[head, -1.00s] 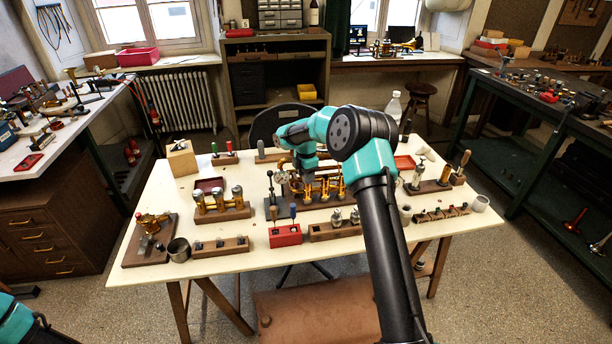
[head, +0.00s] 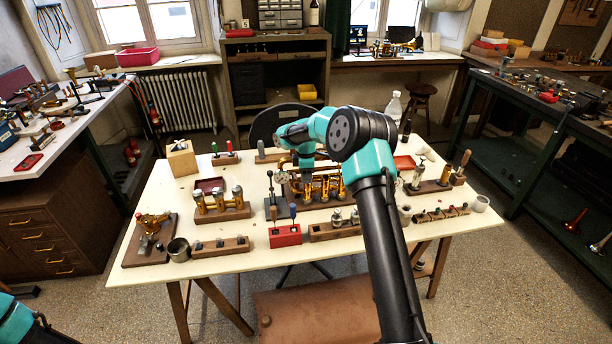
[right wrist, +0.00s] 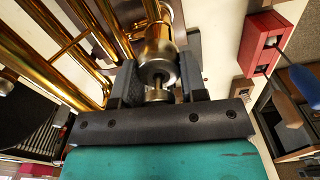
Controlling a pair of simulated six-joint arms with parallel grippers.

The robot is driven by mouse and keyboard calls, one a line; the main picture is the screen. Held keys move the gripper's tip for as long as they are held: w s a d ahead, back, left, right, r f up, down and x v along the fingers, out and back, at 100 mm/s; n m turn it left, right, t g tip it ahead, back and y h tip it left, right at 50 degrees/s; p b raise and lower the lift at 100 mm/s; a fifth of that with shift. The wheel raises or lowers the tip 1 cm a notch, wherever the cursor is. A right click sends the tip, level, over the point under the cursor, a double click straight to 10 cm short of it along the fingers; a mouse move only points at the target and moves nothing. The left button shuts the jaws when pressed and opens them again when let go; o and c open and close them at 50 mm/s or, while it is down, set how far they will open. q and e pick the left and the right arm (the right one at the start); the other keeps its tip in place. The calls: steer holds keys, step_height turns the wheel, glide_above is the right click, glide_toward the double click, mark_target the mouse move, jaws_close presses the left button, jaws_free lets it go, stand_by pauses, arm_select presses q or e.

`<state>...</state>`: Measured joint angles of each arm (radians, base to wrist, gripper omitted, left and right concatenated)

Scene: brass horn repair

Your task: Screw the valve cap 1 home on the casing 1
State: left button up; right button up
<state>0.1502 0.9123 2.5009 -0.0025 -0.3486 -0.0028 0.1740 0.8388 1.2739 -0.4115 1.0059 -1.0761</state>
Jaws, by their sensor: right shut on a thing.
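My right gripper (head: 306,174) points down at the brass horn valve block (head: 325,187) in the middle of the table. In the right wrist view, its two dark jaws (right wrist: 158,75) are shut on a silver round valve cap (right wrist: 158,72). The cap is at the end of a brass casing (right wrist: 154,45) and looks in line with it. I cannot tell whether any gap is left between cap and casing. In the head view the cap is hidden by the gripper. Only a teal piece of my left arm shows at the lower left; its gripper is out of view.
A red block (head: 285,236) with upright tools stands in front of the horn. A wooden rack (head: 335,231) with small silver parts is beside it. A stand of brass valves (head: 220,204) is to the left.

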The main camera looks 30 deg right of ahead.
steer(key=shift+m, duration=0.3)
steer(key=m, duration=0.5)
steer(key=shift+w+d, duration=0.1)
stand_by(0.4)
steer(key=m, duration=0.5)
steer(key=shift+d, duration=0.15)
stand_by(0.3)
steer(key=shift+m, duration=0.5)
steer(key=o, duration=1.1)
